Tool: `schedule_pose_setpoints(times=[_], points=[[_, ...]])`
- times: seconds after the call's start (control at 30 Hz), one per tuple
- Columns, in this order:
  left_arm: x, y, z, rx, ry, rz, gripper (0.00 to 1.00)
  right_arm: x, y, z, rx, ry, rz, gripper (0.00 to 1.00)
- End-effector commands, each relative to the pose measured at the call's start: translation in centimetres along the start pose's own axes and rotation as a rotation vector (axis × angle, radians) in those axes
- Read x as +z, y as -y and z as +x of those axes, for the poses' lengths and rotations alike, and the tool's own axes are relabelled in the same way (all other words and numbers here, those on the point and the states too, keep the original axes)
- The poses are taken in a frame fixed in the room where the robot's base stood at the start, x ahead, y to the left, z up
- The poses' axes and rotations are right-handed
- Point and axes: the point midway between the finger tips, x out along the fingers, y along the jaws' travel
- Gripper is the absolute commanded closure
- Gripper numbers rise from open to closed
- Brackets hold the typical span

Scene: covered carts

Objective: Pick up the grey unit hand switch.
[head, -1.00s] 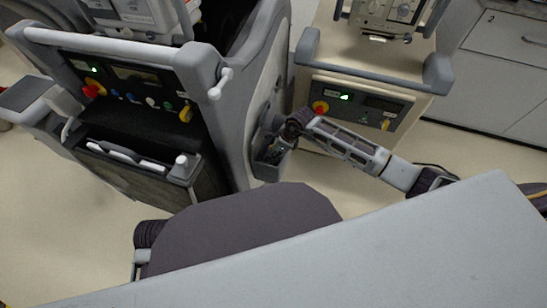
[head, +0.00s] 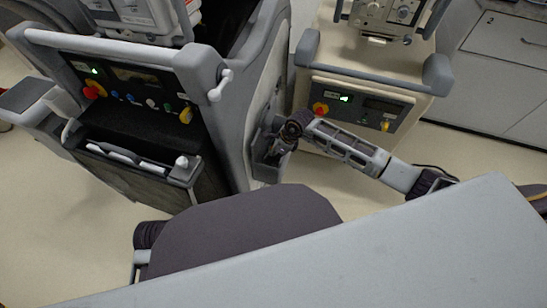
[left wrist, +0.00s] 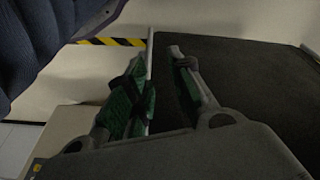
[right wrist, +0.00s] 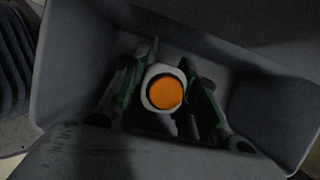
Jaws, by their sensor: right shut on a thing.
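The hand switch (right wrist: 153,104) shows in the right wrist view as a pale grey round end with an orange button. It stands inside a grey open-topped holder (right wrist: 285,92). My right gripper (right wrist: 165,88) reaches into this holder with its green-padded fingers on both sides of the switch, shut on it. In the head view my right gripper (head: 277,146) is at the holder (head: 266,172) on the side of the large grey unit (head: 232,130); the switch cannot be made out there. My left gripper (left wrist: 160,85) shows only in the left wrist view, fingers apart and empty.
A second cart (head: 375,75) with a grey handle bar stands behind my right arm. The large unit carries a front panel with knobs and a push bar (head: 110,50). Drawers (head: 505,60) line the right back. A dark surface (left wrist: 240,85) lies beyond my left gripper.

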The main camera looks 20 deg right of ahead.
Motion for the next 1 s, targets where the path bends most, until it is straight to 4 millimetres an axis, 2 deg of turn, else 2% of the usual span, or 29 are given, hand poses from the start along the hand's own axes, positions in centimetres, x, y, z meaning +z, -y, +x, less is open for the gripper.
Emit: schedule_pose_setpoints(times=[0.27,0.47,0.67,1.0], points=[[0.0,0.0,-0.1,-0.001,0.0,0.0,0.77,0.1,0.0,-0.3,-0.001,0.001,0.0,0.97],[0.0,0.1,0.0,-0.003,0.004,0.0,0.77,0.7,0.1,-1.5,-0.002,0.002,-0.001,0.97],[0.4,0.3,0.8,-0.008,0.026,0.0,0.77,1.7,0.1,-4.0,-0.002,0.002,-0.002,0.97],[1.3,0.9,2.5,-0.02,0.064,-0.004,0.77,4.4,0.1,-10.5,-0.003,0.002,-0.002,0.97]])
